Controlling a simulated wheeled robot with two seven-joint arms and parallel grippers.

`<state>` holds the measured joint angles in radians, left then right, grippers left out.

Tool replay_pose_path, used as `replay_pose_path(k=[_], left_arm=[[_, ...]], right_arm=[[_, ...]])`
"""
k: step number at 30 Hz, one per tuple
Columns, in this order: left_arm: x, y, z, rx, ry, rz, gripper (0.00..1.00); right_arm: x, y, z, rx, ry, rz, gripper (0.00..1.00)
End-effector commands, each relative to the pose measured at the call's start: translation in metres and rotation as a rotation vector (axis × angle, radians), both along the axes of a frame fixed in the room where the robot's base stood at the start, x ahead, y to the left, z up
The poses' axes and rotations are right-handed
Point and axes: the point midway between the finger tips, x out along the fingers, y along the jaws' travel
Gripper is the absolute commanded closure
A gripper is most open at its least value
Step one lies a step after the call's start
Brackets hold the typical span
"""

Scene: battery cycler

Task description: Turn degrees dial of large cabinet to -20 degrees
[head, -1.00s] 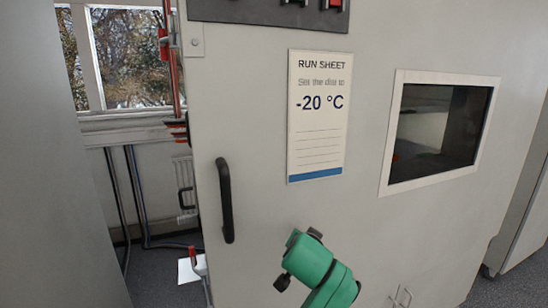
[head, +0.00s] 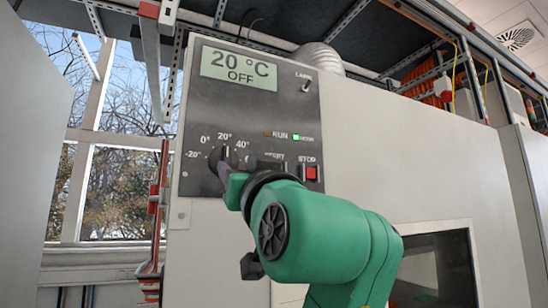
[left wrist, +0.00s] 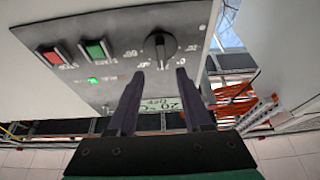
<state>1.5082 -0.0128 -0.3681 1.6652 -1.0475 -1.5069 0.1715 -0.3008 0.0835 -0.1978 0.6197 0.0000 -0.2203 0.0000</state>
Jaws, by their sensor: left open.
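The large cabinet (head: 380,150) has a dark control panel (head: 195,120) whose display (head: 238,70) reads 20 °C OFF. The degrees dial (head: 218,155) is a dark round knob with marks from -20° to 40°; its pointer appears to be near 20°. The left wrist view shows the dial (left wrist: 159,46) upside down, beyond the fingertips and between them in line. My left gripper (head: 226,168) is at the front of the dial and partly hides it. In the left wrist view the gripper (left wrist: 160,74) is open and empty. I cannot tell whether it touches the dial.
A red STOP button (head: 311,173) and a green lamp (head: 296,136) are right of the dial. A lamp toggle (head: 306,85) is above them. A window (head: 115,190) and a metal post are to the left. The cabinet's viewing window (head: 435,270) is low right.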

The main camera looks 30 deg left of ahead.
Motion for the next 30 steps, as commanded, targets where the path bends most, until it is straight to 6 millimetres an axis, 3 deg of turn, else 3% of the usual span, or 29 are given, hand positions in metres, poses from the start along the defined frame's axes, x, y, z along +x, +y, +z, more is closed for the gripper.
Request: replay_pose_path(k=[1, 3, 9, 19, 20, 21, 24, 30], left_arm=[[0.007, 0.011, 0.014, 0.001, 0.004, 0.006, 0.5], [0.017, 0.025, 0.021, 0.001, 0.003, 0.004, 0.5], [0.039, 0.056, 0.033, 0.001, 0.004, 0.002, 0.5], [0.045, 0.063, 0.031, 0.001, 0.001, -0.001, 0.5], [0.045, 0.063, 0.031, 0.001, 0.001, -0.001, 0.54], [0.045, 0.063, 0.031, 0.001, 0.001, -0.001, 0.69], [0.045, 0.063, 0.032, 0.001, 0.001, -0.001, 1.0], [0.045, 0.063, 0.032, 0.0, 0.0, -0.001, 1.0]], right_arm=[[0.001, 0.0, 0.017, 0.0, -0.001, 0.0, 0.5], [0.001, 0.0, 0.027, 0.0, -0.001, 0.0, 0.5], [0.001, 0.001, 0.047, 0.0, -0.002, 0.0, 0.5], [0.001, 0.004, 0.047, 0.004, -0.002, 0.001, 0.5], [0.001, 0.004, 0.047, 0.005, -0.002, 0.001, 0.5], [0.001, 0.005, 0.047, 0.006, -0.002, 0.002, 0.5], [0.001, 0.005, 0.047, 0.006, -0.002, 0.002, 0.5], [0.001, 0.005, 0.047, 0.007, -0.001, 0.002, 0.5]])
